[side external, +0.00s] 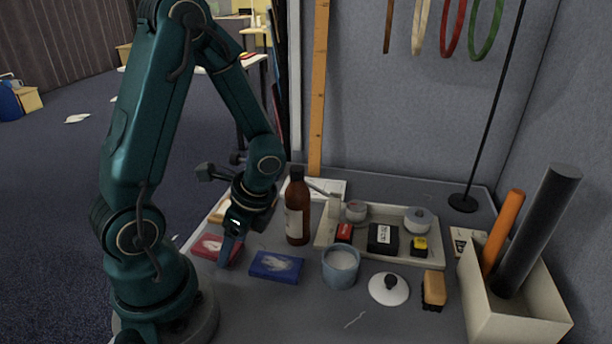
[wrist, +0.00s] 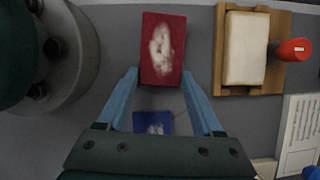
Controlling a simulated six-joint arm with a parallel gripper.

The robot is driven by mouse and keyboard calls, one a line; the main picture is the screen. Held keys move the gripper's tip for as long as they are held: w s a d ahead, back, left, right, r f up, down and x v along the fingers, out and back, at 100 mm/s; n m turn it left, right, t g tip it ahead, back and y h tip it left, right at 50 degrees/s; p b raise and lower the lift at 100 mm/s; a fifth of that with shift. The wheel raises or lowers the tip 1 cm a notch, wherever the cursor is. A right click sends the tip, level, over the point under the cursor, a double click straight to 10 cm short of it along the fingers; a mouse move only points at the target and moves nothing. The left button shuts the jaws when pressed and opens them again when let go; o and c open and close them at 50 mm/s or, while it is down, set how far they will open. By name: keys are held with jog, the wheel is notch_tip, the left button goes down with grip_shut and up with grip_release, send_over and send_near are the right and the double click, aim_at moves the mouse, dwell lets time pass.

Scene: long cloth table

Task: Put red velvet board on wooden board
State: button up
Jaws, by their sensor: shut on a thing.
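The red velvet board (wrist: 162,35), with a pale smudge on it, lies between the tips of my gripper (wrist: 159,76) in the wrist view. My gripper is shut on its near end. In the side external view the red board (side external: 207,246) is at the table's left edge, under my gripper (side external: 230,250), partly hidden by the fingers. I cannot tell whether it is clear of the table. The wooden board (wrist: 284,22) lies to the right in the wrist view, with a cream block (wrist: 245,48) on it. My arm mostly hides it in the side external view.
A blue board (side external: 277,267) lies beside the red one. A brown bottle (side external: 298,212) stands close to my gripper. A blue cup (side external: 341,266), a white lid (side external: 388,290), a brush (side external: 433,290) and a tray (side external: 432,258) of small items are to the right.

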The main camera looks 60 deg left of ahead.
jog(key=shift+r, duration=0.1)
jog(key=shift+r, duration=0.4)
notch_tip(320, 180, up, 4)
jog(key=shift+s+a+f, duration=0.1)
jog(key=shift+s+f, duration=0.05)
jog(key=shift+f, duration=0.05)
jog(key=s+a+r, duration=0.5)
jog(key=s+r, duration=0.1)
jog(key=s, duration=0.4)
jog(key=w+a+r+n+h, duration=0.1)
jog(key=w+a+r+n, duration=0.2)
jog(key=w+a, duration=0.35)
jog(key=w+d+f+m, duration=0.1)
jog(key=w+d+f, duration=0.1)
jog(key=w, duration=0.3)
jog(key=w+d+f+m, duration=0.1)
jog(key=w+f, duration=0.1)
jog(key=w, duration=0.4)
jog(key=shift+w+d+f+y, duration=0.25)
jog(key=shift+w+d+y, duration=0.05)
jog(key=shift+d, duration=0.05)
jog(key=shift+f, duration=0.1)
